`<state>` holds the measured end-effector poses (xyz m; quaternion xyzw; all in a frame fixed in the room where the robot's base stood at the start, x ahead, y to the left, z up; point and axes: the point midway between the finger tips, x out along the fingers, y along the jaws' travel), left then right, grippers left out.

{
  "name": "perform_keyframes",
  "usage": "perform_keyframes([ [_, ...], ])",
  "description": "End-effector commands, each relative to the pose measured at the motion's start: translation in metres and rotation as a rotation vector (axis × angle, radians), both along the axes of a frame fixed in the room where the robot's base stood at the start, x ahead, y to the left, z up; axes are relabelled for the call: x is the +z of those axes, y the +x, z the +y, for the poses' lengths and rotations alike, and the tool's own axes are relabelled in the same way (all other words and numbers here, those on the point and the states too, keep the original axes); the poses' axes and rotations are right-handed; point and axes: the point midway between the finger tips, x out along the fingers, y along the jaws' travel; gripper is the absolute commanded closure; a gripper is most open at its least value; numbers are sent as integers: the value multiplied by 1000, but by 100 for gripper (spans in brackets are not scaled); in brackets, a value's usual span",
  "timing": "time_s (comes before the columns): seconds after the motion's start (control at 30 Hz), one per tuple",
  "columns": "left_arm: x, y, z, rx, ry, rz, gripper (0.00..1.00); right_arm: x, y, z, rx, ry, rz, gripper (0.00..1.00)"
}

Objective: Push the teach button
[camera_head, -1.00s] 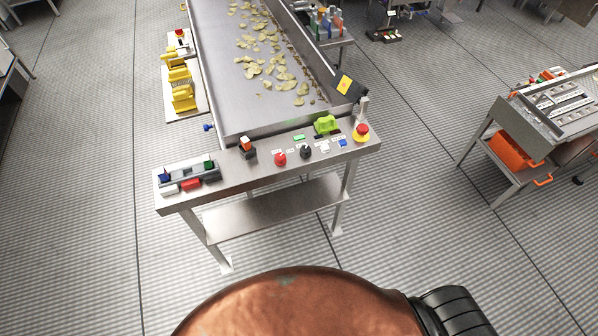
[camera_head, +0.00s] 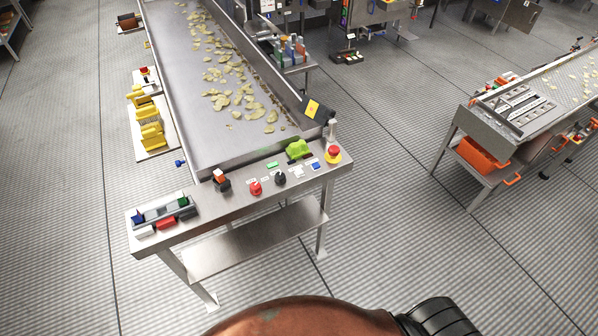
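A steel control panel (camera_head: 232,208) stands ahead at the end of a conveyor. On it are a red knob (camera_head: 255,188), a black knob (camera_head: 280,178), a small green button (camera_head: 272,165), a white button (camera_head: 299,171), a blue button (camera_head: 315,166) and a red mushroom button (camera_head: 333,152) on a yellow base. An orange-and-black switch (camera_head: 221,181) and a block of blue, green, red and white parts (camera_head: 164,214) sit further left. The labels are too small to read, so I cannot tell which is the teach button. Neither gripper is in view.
The conveyor tray (camera_head: 185,110) holds scattered chips. A lime-green object (camera_head: 298,149) sits at the panel's back edge. Yellow parts (camera_head: 150,132) stand left of the conveyor. Another steel machine (camera_head: 480,130) with an orange bin (camera_head: 482,155) is at right. Floor before the panel is clear.

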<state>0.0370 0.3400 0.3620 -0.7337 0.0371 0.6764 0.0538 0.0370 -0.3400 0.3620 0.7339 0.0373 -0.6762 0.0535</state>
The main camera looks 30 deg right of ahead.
Motion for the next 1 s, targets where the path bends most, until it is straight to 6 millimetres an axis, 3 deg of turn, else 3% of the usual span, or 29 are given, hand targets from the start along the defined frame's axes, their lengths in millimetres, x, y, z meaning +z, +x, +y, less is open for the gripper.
perform_keyframes([
  [0.47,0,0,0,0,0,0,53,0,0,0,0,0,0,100],
  [1.0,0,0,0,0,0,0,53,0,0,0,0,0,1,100],
])
